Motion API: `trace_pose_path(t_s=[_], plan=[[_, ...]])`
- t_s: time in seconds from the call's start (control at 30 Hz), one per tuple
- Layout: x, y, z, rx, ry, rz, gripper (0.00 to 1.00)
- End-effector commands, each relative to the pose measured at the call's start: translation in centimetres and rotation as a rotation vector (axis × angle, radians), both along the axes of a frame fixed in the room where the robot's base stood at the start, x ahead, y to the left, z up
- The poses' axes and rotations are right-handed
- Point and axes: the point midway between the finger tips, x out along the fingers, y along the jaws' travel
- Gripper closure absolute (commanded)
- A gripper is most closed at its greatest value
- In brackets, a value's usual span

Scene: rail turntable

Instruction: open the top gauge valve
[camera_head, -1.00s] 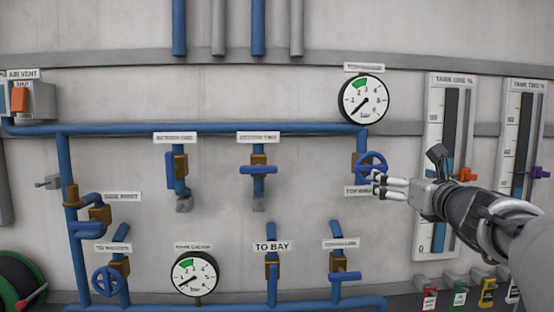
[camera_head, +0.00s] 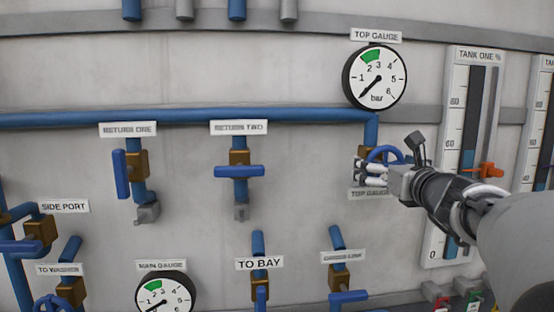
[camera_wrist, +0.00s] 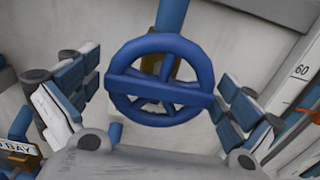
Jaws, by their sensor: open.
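The top gauge valve is a blue handwheel (camera_wrist: 160,95) with a crossbar, on a blue pipe under the top gauge (camera_head: 375,77). The gauge needle points to the lower left, below the green band. A "TOP GAUGE" label (camera_head: 366,194) is partly hidden below.
The return one valve (camera_head: 122,173) and return two valve (camera_head: 238,171) are to the left. The tank one gauge (camera_head: 459,130) with an orange pointer is close on the right. Bare wall lies between return two and my gripper.

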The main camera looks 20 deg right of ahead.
Motion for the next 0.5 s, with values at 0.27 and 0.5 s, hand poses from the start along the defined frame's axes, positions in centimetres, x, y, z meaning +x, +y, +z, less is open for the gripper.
trace_pose_path(t_s=[0.27,0.5], plan=[[-0.04,-0.01,0.02,0.0,-0.001,-0.001,0.02],[-0.02,-0.01,0.01,0.0,0.0,0.0,0.18]])
